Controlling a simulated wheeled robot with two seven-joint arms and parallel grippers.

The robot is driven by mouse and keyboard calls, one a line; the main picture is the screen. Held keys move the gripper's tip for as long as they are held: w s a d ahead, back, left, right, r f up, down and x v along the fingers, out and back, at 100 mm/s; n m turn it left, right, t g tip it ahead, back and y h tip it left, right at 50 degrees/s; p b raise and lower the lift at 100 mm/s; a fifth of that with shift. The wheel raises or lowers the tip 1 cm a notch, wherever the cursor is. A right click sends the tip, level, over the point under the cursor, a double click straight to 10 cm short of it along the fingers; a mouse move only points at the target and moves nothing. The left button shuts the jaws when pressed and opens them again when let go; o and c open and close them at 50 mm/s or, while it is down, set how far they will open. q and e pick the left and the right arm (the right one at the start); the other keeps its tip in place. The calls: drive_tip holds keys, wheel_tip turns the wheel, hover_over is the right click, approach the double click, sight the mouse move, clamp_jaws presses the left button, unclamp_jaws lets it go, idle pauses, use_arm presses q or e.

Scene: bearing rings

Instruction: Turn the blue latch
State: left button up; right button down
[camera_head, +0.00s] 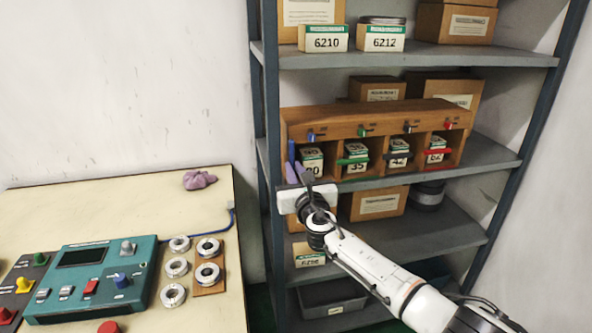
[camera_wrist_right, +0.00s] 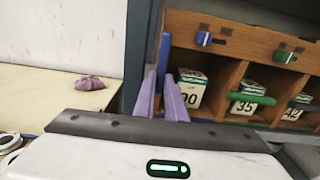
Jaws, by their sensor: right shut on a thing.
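The blue latch (camera_head: 291,150) is a blue bar at the left end of the wooden rack (camera_head: 375,120). It stands upright beside the compartment holding the box marked 30, and it also shows in the wrist view (camera_wrist_right: 164,58). My right gripper (camera_head: 297,170) has its purple fingers on either side of the bar's lower part, shut on it; the fingertips (camera_wrist_right: 159,85) show closely in the wrist view. They hide the bar's lower end. A small blue knob (camera_head: 310,136) sits on the rack's top strip. My left gripper is not in view.
Green (camera_head: 353,161), black (camera_head: 399,155) and red (camera_head: 438,151) bars lie level across the other compartments. A shelf post (camera_head: 266,130) stands close left of the latch. A table (camera_head: 215,300) with a teal control panel (camera_head: 75,262) and metal rings is at left.

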drive_tip(key=c, duration=1.8)
unclamp_jaws()
